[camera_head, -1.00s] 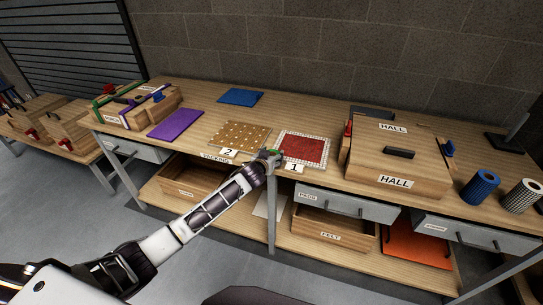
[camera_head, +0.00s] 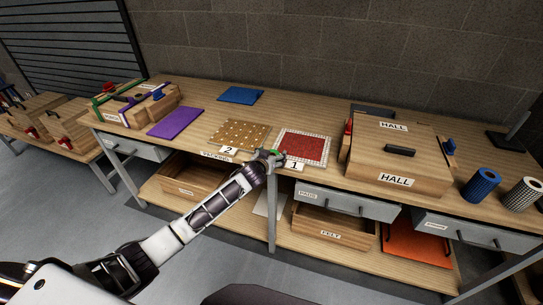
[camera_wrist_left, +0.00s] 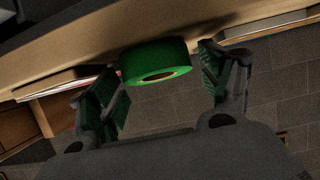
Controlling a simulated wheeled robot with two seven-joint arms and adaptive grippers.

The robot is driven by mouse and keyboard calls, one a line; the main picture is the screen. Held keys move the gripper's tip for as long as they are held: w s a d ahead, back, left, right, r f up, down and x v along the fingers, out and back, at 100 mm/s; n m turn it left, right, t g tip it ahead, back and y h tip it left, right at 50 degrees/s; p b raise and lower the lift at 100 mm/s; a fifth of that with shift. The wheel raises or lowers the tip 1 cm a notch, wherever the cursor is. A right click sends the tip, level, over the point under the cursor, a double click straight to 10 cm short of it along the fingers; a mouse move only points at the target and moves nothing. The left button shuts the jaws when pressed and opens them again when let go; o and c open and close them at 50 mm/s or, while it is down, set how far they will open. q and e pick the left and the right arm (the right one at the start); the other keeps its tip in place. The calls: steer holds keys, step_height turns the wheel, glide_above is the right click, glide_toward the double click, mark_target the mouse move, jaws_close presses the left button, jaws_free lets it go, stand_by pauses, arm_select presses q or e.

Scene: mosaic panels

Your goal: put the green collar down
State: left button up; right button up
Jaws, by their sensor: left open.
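The green collar (camera_wrist_left: 157,62) is a short ring with a hole through it. In the left wrist view it lies between the two spread fingers of my left gripper (camera_wrist_left: 163,68), with a gap at the right finger. The collar is at the wooden bench edge; I cannot tell whether it rests fully on the top. In the head view my left gripper (camera_head: 268,157) is at the bench's front edge, between the number 1 and 2 labels, and mostly hides the collar. My right gripper is out of view.
A red mosaic panel (camera_head: 302,147) and a dotted wooden board (camera_head: 240,135) lie just behind the gripper. A large HALL box (camera_head: 395,160) stands to the right, with blue and white rolls beyond. Purple (camera_head: 175,123) and blue (camera_head: 240,95) sheets lie left.

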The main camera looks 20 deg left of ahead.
arm_select(q)
steer(key=shift+r, duration=0.1)
steer(key=shift+r+p, duration=0.45)
steer(key=shift+r, duration=0.2)
steer(key=shift+s, duration=0.7)
steer(key=v, duration=1)
steer(key=shift+s+r+b, duration=0.25)
steer(key=shift+b, duration=0.15)
